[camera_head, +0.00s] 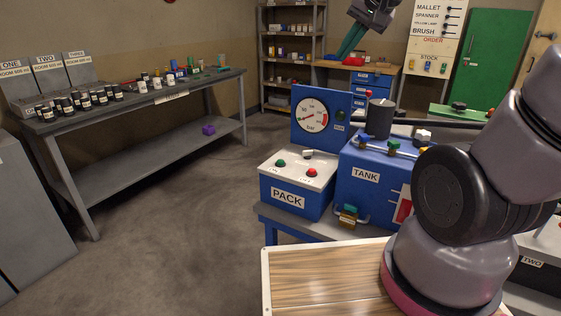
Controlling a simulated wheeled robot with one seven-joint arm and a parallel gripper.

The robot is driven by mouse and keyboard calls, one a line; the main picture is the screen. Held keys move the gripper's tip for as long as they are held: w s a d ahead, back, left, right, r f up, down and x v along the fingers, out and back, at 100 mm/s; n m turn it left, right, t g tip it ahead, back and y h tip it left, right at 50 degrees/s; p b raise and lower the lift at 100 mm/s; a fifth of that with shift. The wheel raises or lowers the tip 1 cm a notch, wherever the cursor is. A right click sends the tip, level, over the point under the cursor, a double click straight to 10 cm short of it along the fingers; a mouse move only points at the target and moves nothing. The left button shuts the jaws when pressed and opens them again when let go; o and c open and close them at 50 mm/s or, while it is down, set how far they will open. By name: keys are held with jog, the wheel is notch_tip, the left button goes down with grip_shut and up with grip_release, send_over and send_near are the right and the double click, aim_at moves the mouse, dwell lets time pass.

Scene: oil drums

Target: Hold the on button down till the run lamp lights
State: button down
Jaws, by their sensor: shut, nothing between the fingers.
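The white-topped blue box marked PACK (290,197) stands on the bench in the middle. A green button (281,163) is on its top at left, and a red button (311,173) is at right. Their small labels are too small to read surely. Behind it, a blue panel (300,139) carries a round gauge and a small dark green lamp (340,115) marked RUN, which looks unlit. My gripper (341,56), with teal fingers, is shut and empty. It is high up, well above and apart from the buttons.
A blue box marked TANK (366,176), with valves and a dark cylinder (380,117), stands right of PACK. A long bench (190,90) with several small jars is at left. A shelf (292,62) and a green door (492,58) are behind. The left-hand floor is clear.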

jog(key=w+a+f, duration=0.4)
jog(key=w, duration=0.5)
jog(key=m+t+h, duration=0.2)
jog(key=m+h, duration=0.1)
jog(key=m, duration=0.1)
send_over(280, 162)
notch_tip(280, 162, down, 24)
jog(key=shift+f, duration=0.45)
jog(key=shift+f, duration=4.4)
jog(key=shift+f, duration=0.1)
jog(key=shift+f, duration=0.3)
